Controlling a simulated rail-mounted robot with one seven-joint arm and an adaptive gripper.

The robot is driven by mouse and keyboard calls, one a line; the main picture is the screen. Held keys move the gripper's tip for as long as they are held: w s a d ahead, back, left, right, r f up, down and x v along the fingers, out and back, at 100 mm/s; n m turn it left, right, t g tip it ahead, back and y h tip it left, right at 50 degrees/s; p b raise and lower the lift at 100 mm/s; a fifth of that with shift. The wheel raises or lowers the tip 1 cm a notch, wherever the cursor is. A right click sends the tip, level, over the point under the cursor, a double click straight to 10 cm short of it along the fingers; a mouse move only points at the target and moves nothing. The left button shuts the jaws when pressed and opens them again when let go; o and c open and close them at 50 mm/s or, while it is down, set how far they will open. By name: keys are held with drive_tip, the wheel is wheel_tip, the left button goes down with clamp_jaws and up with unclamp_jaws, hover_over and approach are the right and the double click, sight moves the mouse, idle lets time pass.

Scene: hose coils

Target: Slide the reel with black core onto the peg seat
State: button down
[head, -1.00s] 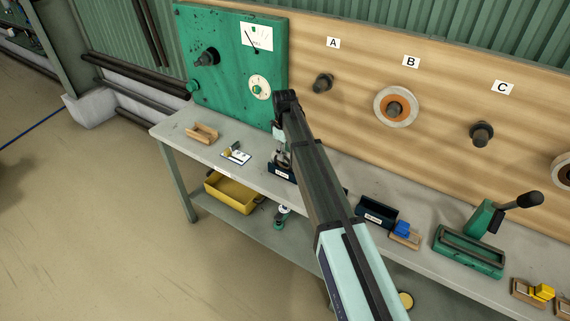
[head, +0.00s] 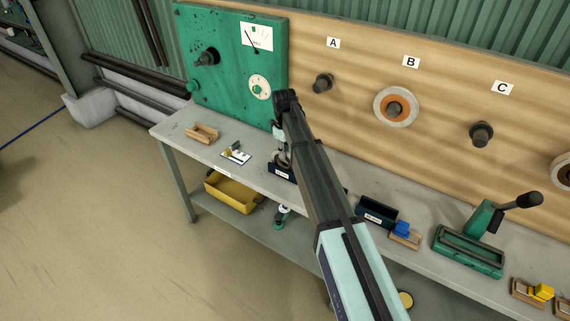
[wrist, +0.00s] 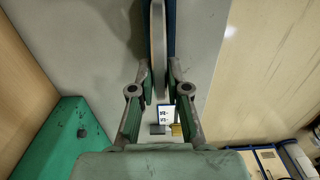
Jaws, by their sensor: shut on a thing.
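In the wrist view my gripper (wrist: 160,90) is shut on a thin grey reel (wrist: 158,45), seen edge-on between the two fingers. The colour of its core is hidden from this side. In the head view my gripper (head: 281,150) is low over the bench, partly covered by my arm, at a dark blue holder (head: 283,173). The holder also shows beside the reel in the wrist view (wrist: 171,20). A dark peg (head: 207,57) sticks out of the green panel. Further dark pegs stand under label A (head: 322,83) and label C (head: 481,133). Which one is the peg seat is not marked.
A reel with an orange core (head: 395,107) hangs under label B. On the bench (head: 222,168) are a wooden cradle (head: 202,134), a small white card (head: 236,154), another dark blue holder (head: 377,213) and a green lever device (head: 470,250). A yellow bin (head: 232,192) sits below.

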drive_tip(key=shift+r+p, duration=0.3)
drive_tip(key=shift+r, duration=0.35)
drive_tip(key=shift+r+p, duration=1.2)
drive_tip(key=shift+r, duration=1.2)
